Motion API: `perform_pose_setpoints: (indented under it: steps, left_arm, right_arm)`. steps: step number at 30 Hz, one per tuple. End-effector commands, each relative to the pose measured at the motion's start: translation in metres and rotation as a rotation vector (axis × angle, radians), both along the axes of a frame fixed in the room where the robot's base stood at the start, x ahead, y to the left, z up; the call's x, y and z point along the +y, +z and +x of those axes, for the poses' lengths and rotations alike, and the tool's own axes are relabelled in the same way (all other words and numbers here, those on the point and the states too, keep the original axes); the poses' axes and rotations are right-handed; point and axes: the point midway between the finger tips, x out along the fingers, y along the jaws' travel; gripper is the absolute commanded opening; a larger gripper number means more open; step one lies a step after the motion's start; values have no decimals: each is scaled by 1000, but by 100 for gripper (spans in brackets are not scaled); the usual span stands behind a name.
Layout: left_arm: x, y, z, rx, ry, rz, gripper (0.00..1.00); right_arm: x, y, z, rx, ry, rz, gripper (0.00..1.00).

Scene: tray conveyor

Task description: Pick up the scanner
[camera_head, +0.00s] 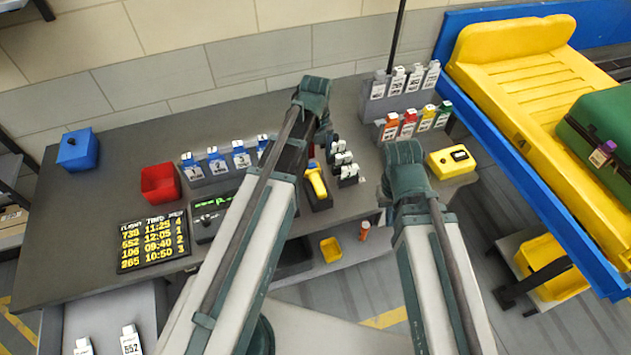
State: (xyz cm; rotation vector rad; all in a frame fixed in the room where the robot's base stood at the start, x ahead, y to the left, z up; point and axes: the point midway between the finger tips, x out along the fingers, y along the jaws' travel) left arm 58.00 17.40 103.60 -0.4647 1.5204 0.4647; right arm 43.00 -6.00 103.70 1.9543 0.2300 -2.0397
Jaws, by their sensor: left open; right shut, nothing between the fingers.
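The scanner (318,184) is yellow and stands in a dark holder on the grey worktop, near the middle of the view. My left arm rises from the bottom just left of it, and its teal joint is above and close to the scanner in the picture. My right arm rises from the bottom to the right of it, with a clear gap between. I cannot make out the fingers of either gripper; they are hidden behind the arms. Nothing visible touches the scanner.
A red bin (160,183), blue box (77,149) and flight board (153,243) are at left. A yellow device (451,161) is at right. A yellow tray (520,90) holds a green suitcase (605,135).

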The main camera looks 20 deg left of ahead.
Motion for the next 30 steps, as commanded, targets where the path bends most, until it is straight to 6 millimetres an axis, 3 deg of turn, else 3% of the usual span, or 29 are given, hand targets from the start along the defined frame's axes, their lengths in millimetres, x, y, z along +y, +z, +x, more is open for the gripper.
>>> perform_pose_setpoints:
  steps: [1,12,23,30]
  left_arm:
    - [0,-14,0,0,0,0,78]
    - [-1,-63,0,0,1,0,78]
    - [-1,-69,0,0,1,0,78]
    - [-4,-92,-1,0,0,0,78]
  right_arm:
    - [0,-14,0,0,1,0,0]
    - [0,-63,0,0,-1,0,0]
    - [0,-69,0,0,-1,0,0]
    - [0,-92,0,0,-1,0,0]
